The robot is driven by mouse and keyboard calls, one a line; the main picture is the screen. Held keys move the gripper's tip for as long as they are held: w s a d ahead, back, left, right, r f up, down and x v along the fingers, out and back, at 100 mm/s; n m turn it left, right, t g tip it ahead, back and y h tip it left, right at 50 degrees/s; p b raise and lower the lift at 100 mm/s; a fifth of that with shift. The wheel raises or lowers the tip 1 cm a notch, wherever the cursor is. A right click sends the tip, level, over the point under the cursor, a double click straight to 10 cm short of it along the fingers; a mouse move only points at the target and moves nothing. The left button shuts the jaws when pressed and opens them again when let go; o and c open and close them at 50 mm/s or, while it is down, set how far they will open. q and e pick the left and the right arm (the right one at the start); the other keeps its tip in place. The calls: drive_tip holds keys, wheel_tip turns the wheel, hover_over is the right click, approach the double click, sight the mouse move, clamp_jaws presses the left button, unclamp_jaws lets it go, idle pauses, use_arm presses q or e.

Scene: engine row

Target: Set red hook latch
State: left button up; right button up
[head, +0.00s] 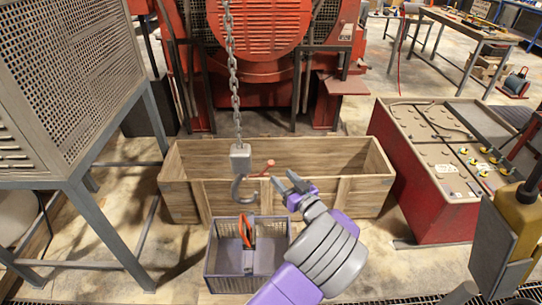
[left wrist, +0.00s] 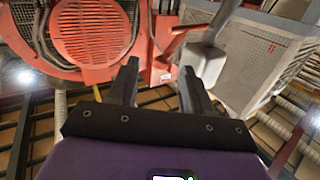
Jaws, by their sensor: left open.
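A grey hook (head: 243,190) hangs from a chain (head: 235,95) under a grey block (head: 240,157). The red latch (head: 265,168) sticks out to the right of the block, tilted up to a small knob. In the left wrist view the red latch (left wrist: 181,34) slants beside the grey block (left wrist: 205,60), beyond the fingertips. My left gripper (head: 284,179) is open and empty, just right of the latch and slightly lower, with a visible gap in the head view. Its two dark fingers (left wrist: 158,78) show in the left wrist view. My right gripper is not visible.
A grey crate (head: 225,267) holding an item with an orange loop (head: 247,229) stands below the hook. A long wooden box (head: 195,196) lies behind. A red cabinet (head: 425,203) stands right, a perforated grey housing (head: 75,75) left, and a large red machine (head: 260,65) at the back.

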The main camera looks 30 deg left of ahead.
sight(273, 165)
use_arm(q)
drive_tip(key=shift+a+r+n+y, duration=0.15)
drive_tip(key=shift+r+n, duration=0.05)
drive_tip(key=shift+r, duration=0.3)
drive_tip(key=shift+a+r+n+y, duration=0.15)
drive_tip(key=shift+r+n, duration=0.05)
drive_tip(key=shift+r, duration=0.25)
drive_tip(key=shift+b+x, duration=0.8)
drive_tip(key=shift+x, duration=2.6)
drive_tip(key=shift+f, duration=0.1)
clamp_jaws()
